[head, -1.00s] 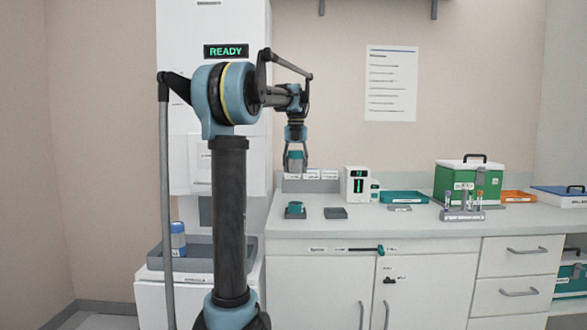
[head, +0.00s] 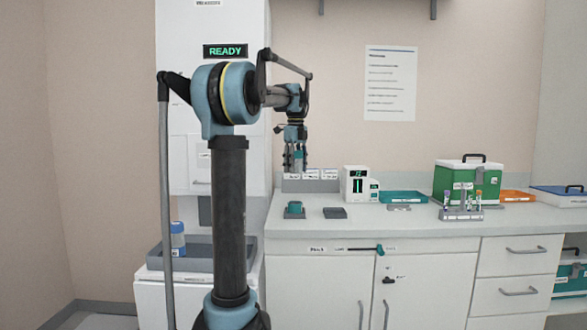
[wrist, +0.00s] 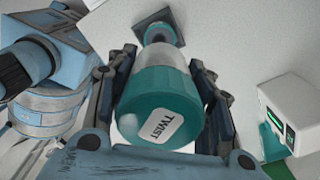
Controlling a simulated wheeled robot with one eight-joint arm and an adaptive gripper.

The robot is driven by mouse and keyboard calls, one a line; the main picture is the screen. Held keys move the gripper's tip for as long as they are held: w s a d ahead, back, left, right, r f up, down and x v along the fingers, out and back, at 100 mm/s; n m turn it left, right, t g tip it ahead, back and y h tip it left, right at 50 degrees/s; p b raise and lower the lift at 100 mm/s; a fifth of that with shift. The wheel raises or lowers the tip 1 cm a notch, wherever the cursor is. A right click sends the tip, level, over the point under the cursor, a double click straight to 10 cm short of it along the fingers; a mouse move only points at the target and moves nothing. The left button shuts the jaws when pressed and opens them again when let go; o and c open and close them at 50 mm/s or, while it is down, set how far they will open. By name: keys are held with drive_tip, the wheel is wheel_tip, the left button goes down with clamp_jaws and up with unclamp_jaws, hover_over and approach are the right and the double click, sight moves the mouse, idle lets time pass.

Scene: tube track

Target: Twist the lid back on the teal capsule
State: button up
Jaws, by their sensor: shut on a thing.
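My gripper (head: 295,162) is shut on a teal lid (wrist: 160,105) marked TWIST. The lid's marked top faces the wrist camera, between the two dark fingers, and a pale grey part extends from its far side. In the head view the fingers mostly hide it. A teal capsule (head: 295,206) stands in a dark grey holder (head: 295,215) at the counter's left front. My gripper is above it, with a visible gap. In the wrist view the holder (wrist: 140,25) shows beyond the lid, with the capsule mostly hidden.
A flat dark grey block (head: 335,213) lies right of the holder. Labelled grey bins (head: 310,184) stand behind.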

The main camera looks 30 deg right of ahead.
drive_tip(key=n, duration=1.1)
drive_tip(key=shift+f, duration=1.5)
drive_tip(key=shift+f, duration=4.4)
idle(0.6)
